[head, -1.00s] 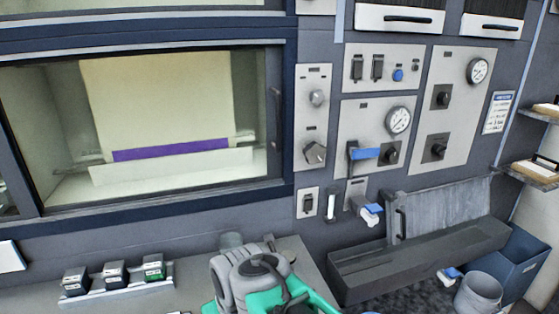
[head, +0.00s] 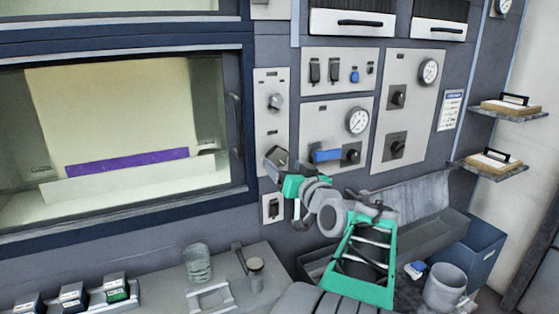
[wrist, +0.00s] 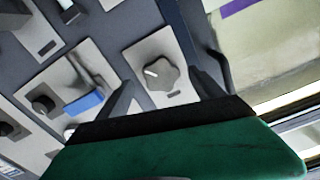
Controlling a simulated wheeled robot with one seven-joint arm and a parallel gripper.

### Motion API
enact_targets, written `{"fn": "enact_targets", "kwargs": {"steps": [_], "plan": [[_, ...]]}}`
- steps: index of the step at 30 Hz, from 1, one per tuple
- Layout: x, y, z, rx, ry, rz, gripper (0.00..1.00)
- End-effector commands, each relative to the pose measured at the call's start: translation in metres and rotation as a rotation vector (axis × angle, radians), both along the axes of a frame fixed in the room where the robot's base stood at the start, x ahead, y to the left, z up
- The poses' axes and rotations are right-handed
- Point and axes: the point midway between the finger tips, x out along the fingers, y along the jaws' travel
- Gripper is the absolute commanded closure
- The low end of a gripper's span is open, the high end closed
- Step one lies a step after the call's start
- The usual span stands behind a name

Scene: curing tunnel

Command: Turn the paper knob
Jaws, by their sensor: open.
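A grey lobed knob (wrist: 160,72) with a white pointer line sits on a pale narrow panel (head: 264,130) beside the oven window. Its label is too small to read, so I cannot tell by name that it is the paper knob. My gripper (head: 281,163) is at the lower part of this panel and hides most of the knob in the head view. In the wrist view my gripper (wrist: 163,82) is open, its two dark fingers apart on either side of the knob. I cannot tell whether they touch it. A smaller round knob (head: 275,102) sits higher on the panel.
A blue lever (head: 326,155) and a gauge (head: 358,121) are on the panel to the right. The window (head: 120,130) with a purple strip is on the left. A grey counter (head: 225,285) with a glass jar (head: 197,263) lies below.

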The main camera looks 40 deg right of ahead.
Motion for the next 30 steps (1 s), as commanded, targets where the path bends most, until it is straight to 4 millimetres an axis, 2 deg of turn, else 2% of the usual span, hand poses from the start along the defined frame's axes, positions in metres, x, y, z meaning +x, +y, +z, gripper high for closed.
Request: {"fn": "enact_targets", "kwargs": {"steps": [3,6,14,30], "plan": [[0.021,-0.005,0.002,0.001,0.001,0.003,0.22],[0.031,-0.008,0.001,0.001,0.002,0.003,0.22],[0.034,-0.009,0.000,-0.001,0.001,-0.001,0.22],[0.034,-0.009,0.000,0.000,0.002,0.000,0.65]]}}
